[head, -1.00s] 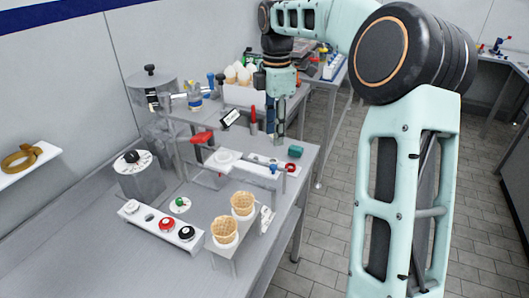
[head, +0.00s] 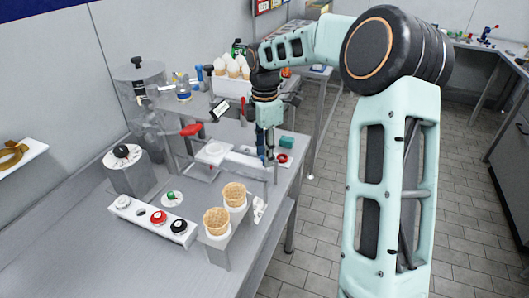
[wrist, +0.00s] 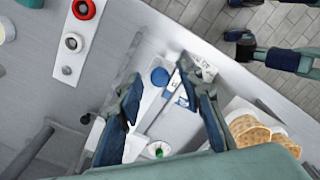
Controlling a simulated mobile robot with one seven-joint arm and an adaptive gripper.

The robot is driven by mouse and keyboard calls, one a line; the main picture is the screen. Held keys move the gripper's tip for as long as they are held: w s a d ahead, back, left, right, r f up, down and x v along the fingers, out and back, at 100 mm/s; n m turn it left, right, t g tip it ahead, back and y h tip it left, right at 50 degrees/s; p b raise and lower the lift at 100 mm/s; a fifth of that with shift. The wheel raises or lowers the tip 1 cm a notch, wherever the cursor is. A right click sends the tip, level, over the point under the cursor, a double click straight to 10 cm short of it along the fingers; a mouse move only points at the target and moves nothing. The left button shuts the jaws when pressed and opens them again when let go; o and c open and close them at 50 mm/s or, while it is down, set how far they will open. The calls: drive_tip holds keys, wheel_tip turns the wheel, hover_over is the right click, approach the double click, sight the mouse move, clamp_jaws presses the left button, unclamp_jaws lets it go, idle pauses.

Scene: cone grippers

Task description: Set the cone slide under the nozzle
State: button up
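A long white slide strip (wrist: 150,104) with a round blue knob (wrist: 160,76) lies below my gripper in the wrist view; I take it to be the cone slide. My gripper (wrist: 160,72) is open, its dark blue fingers on either side of the knob. I cannot tell whether they touch it. In the head view my gripper (head: 268,160) points down by the bench's right edge and hides the knob. The slide seems to run toward a stand with a white top plate (head: 213,152) and red lever (head: 190,130). I cannot make out the nozzle.
Two waffle cones (head: 234,194) (head: 216,221) stand in a front holder. A white strip with several knobs (head: 158,217) lies left of it. A red ring (head: 282,158) and teal block (head: 287,141) are close to my gripper. Free bench (head: 85,240) is at front left.

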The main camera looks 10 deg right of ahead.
sight(252, 161)
drive_tip(key=shift+c, duration=0.6)
clamp_jaws()
drive_tip(key=shift+a, duration=0.1)
drive_tip(key=shift+w+a+r+p, duration=0.1)
drive_tip(key=shift+w+a+p, duration=0.35)
drive_tip(key=shift+a, duration=0.2)
drive_tip(key=shift+w+a+r+p, duration=0.1)
drive_tip(key=shift+w+a+p, duration=0.35)
drive_tip(key=shift+a, duration=0.15)
drive_tip(key=shift+w+a+f, duration=0.2)
drive_tip(key=shift+w+a, duration=0.1)
drive_tip(key=shift+a, duration=0.1)
drive_tip(key=shift+o, duration=0.6)
unclamp_jaws()
